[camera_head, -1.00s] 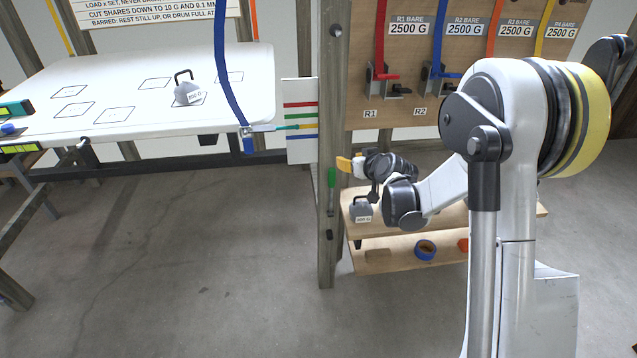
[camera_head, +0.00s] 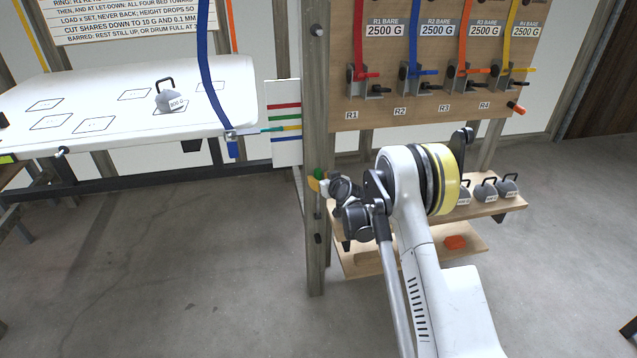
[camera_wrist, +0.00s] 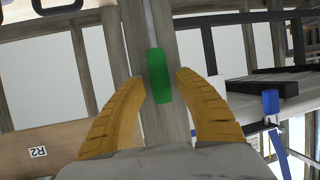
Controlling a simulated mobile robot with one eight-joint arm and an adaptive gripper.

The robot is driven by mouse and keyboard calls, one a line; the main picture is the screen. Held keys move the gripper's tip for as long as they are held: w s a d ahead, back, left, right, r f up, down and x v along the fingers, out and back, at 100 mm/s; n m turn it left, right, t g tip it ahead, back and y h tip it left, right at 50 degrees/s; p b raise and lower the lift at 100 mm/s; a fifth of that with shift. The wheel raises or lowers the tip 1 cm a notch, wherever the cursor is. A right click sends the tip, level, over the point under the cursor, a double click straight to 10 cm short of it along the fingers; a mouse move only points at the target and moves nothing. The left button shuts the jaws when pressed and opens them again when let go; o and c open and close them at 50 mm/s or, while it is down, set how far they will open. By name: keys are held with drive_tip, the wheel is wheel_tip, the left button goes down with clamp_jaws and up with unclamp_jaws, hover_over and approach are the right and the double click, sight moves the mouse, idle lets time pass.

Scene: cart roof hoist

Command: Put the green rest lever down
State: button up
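The green rest lever (camera_head: 318,174) is on the wooden post, beside the hanging shelves. In the wrist view the lever (camera_wrist: 158,82) is a green bar lying along the post, between my two yellow fingers. My gripper (camera_head: 314,185) is at the post, close to the lever and overlapping its lower part in the head view. In the wrist view my gripper (camera_wrist: 161,84) is open, with a gap on both sides of the lever. I cannot tell how far the fingertips are from it in depth.
A white table (camera_head: 230,85) with a grey weight (camera_head: 170,100) and a blue strap (camera_head: 205,70) stands left of the post (camera_head: 314,265). A peg board (camera_head: 400,115) with coloured levers is behind my arm. Shelf weights (camera_head: 486,190) sit to the right. Floor at left is clear.

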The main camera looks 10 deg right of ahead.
drive_tip(key=shift+w+a+f, duration=0.1)
drive_tip(key=shift+w+f, duration=0.1)
drive_tip(key=shift+w, duration=0.3)
clamp_jaws()
drive_tip(key=shift+s, duration=0.15)
